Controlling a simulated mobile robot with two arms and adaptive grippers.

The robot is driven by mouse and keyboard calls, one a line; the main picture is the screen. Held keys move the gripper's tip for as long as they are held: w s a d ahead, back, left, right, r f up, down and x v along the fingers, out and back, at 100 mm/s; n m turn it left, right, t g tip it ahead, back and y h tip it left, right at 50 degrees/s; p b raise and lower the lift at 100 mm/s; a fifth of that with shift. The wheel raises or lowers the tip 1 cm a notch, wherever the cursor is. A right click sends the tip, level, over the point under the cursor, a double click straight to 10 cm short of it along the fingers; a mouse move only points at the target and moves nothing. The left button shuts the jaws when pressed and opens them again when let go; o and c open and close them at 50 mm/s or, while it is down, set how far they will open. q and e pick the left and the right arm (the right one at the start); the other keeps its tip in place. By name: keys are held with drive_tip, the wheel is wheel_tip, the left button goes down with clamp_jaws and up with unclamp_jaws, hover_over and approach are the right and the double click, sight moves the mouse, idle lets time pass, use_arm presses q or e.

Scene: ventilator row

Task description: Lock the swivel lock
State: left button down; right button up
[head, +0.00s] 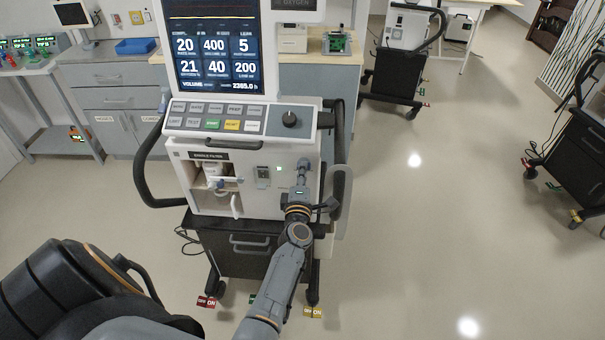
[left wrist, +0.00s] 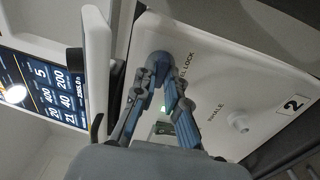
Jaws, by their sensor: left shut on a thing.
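The ventilator (head: 225,130) stands in the middle of the head view, its front panel facing me. My left gripper (head: 301,185) is at the right part of that panel. In the left wrist view its fingers (left wrist: 160,78) close in on a small blue-grey knob, the swivel lock (left wrist: 161,58), beside a label partly reading "EL LOCK". The gripper is shut on it. The fingers cover much of the lock, so I cannot tell which way it is turned. A green light (head: 279,169) glows left of the gripper. My right gripper is not in view.
The panel has a white inhale port (left wrist: 238,122) and an open compartment (head: 217,178) at its left. A pale handle (head: 341,200) runs down the cart's right side. More ventilator carts (head: 395,75) stand behind and to the right. The floor between is clear.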

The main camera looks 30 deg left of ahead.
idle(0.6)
use_arm(q)
drive_tip(key=c, duration=1.4)
unclamp_jaws()
